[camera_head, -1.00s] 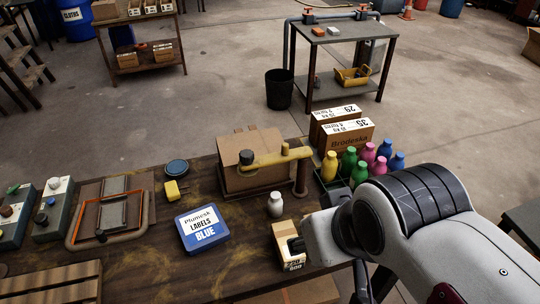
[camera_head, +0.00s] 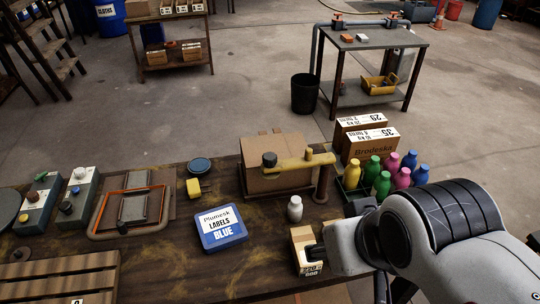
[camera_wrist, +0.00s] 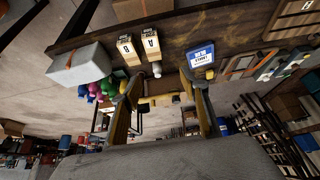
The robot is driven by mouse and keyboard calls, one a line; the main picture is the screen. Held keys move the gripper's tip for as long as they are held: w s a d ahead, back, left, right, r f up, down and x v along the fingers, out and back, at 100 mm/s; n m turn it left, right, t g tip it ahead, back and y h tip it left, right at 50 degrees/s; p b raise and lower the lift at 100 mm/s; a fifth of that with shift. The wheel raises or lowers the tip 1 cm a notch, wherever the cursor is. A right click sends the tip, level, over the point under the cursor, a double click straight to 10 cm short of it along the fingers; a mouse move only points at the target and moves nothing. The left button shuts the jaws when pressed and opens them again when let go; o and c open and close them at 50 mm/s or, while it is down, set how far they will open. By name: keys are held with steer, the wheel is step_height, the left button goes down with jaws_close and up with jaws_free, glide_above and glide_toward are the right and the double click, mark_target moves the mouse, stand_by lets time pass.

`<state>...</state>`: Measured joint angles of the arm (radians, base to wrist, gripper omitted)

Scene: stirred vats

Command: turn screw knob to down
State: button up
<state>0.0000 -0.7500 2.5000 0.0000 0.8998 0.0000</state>
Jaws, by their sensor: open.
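Two grey control boxes stand at the left end of the wooden table in the head view. The nearer-to-centre box (camera_head: 82,208) carries a white knob (camera_head: 79,173), a blue knob and a dark knob. The far-left box (camera_head: 30,222) carries green, red and black knobs. I cannot tell which is the screw knob, nor read its setting. In the wrist view the boxes lie small at the right (camera_wrist: 275,68). My gripper (camera_wrist: 157,78) is open and empty, its two fingers wide apart. It is far to the right of the control boxes; in the head view its fingers are mostly unclear.
A blue label box (camera_head: 221,229), a yellow block (camera_head: 193,188) and an orange-edged frame (camera_head: 95,226) lie between. A carton with a yellow pipe (camera_head: 300,164), a white bottle (camera_head: 295,208), a small carton (camera_head: 302,236) and coloured bottles (camera_head: 403,178) stand near my arm.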

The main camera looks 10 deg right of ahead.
steer(key=w+d+f+n+t, duration=0.1)
steer(key=w+f+t, duration=0.1)
steer(key=w, duration=0.9)
steer(key=w+d+f+t, duration=0.1)
steer(key=w+f+t, duration=0.1)
steer(key=w, duration=0.9)
steer(key=n+t, duration=0.1)
steer(key=t, duration=0.1)
glide_toward(273, 162)
steer(key=d+r, duration=0.4)
steer(key=w+a+f+t+y, duration=0.1)
steer(key=f, duration=0.1)
steer(key=w+a+f+t+y, duration=0.1)
steer(key=f+t, duration=0.1)
steer(key=f, duration=0.1)
steer(key=w+a+f+t+y, duration=0.1)
steer(key=f+t, duration=0.1)
steer(key=f, duration=0.1)
steer(key=shift+w+f+n, duration=0.25)
steer(key=shift+w+n, duration=0.05)
steer(key=shift+s+f+t, duration=0.3)
steer(key=shift+s+t, duration=0.1)
steer(key=shift+t, duration=0.1)
steer(key=shift+w, duration=0.1)
steer(key=shift+w+a, duration=0.25)
steer(key=shift+w, duration=1)
steer(key=shift+w+a, duration=0.25)
steer(key=shift+w, duration=0.95)
steer(key=shift+w+a, duration=0.25)
steer(key=shift+w, duration=1)
